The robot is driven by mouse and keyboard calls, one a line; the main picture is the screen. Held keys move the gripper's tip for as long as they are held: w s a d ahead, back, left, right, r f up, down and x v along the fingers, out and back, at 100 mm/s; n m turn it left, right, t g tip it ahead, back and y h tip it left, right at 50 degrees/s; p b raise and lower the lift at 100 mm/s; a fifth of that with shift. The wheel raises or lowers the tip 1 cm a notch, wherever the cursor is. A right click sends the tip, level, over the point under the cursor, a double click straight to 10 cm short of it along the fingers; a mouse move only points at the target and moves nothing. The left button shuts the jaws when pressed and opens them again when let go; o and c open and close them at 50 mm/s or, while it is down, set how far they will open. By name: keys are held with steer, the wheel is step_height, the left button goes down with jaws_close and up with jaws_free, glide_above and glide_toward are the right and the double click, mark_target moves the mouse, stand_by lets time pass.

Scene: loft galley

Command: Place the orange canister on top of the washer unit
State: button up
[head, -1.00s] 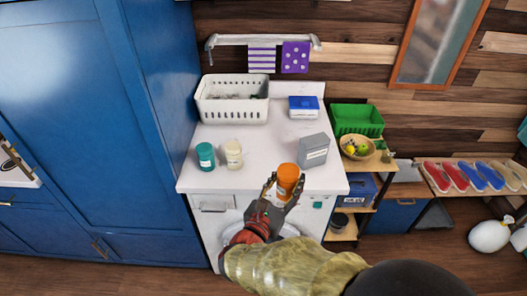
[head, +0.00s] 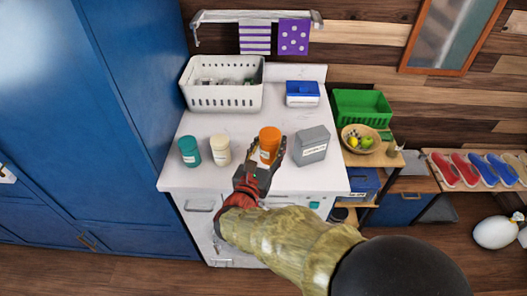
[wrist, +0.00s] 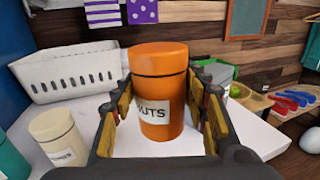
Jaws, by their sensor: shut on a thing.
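The orange canister (head: 269,139) has a white label, which reads "UTS" in the part that shows in the wrist view (wrist: 160,95). My gripper (head: 266,160) is shut on it, with one finger on each side, and the canister is upright. It is over the white top of the washer unit (head: 205,180), near the front middle, between the cream canister and the grey box. I cannot tell whether its base touches the top. My gripper hides part of the canister's lower side in the head view.
A teal canister (head: 189,152) and a cream canister (head: 220,150) stand to the left. A grey box (head: 312,146) is close on the right. A white basket (head: 222,95) and a blue box (head: 302,94) are behind. A green crate (head: 362,108) and a fruit bowl (head: 360,138) are further right.

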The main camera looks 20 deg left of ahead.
steer(key=w+a+f+b, duration=0.1)
steer(key=w+f, duration=0.1)
steer(key=w+a+f, duration=0.1)
steer(key=f, duration=0.1)
steer(key=w+a+f+b, duration=0.1)
steer(key=w+f, duration=0.1)
steer(key=shift+w+f+b, duration=0.15)
steer(key=shift+w+b, duration=0.15)
steer(key=f, duration=0.1)
steer(key=f+b, duration=0.2)
steer(key=shift+w+a+f, duration=0.2)
steer(key=shift+w+f, duration=0.05)
steer(key=shift+f, duration=0.1)
steer(key=shift+r, duration=0.1)
steer(key=o, duration=1.3)
